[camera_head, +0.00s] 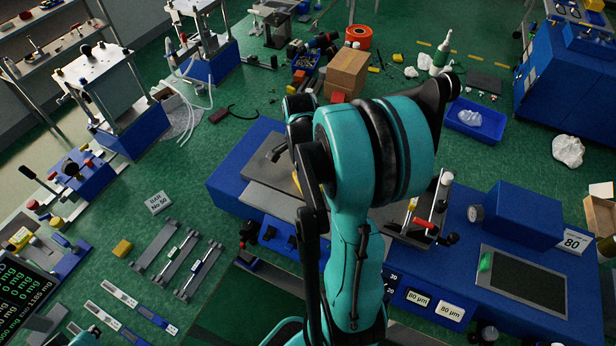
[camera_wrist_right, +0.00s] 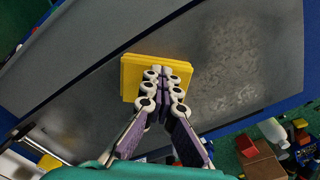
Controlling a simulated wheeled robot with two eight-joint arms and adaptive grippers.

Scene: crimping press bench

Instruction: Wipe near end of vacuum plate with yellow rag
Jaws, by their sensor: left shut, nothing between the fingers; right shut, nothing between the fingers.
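The vacuum plate (camera_head: 268,201) is a flat grey plate on a blue base, partly hidden behind my teal arm in the head view. In the right wrist view the grey plate (camera_wrist_right: 225,85) has darker, mottled patches. The yellow rag (camera_wrist_right: 130,78) is a square pad lying on it. My right gripper (camera_wrist_right: 165,72) is shut, with its fingertips over the rag and nothing seen between them. A yellow sliver (camera_head: 296,182) shows beside my arm. My left gripper (camera_head: 86,338) just enters at the bottom left corner, shut and empty, away from the plate.
A blue press unit with a dark screen (camera_head: 522,281) and a red-handled fixture (camera_head: 424,222) stands right of the plate. A cardboard box (camera_head: 347,73) and a blue tray (camera_head: 475,121) lie behind.

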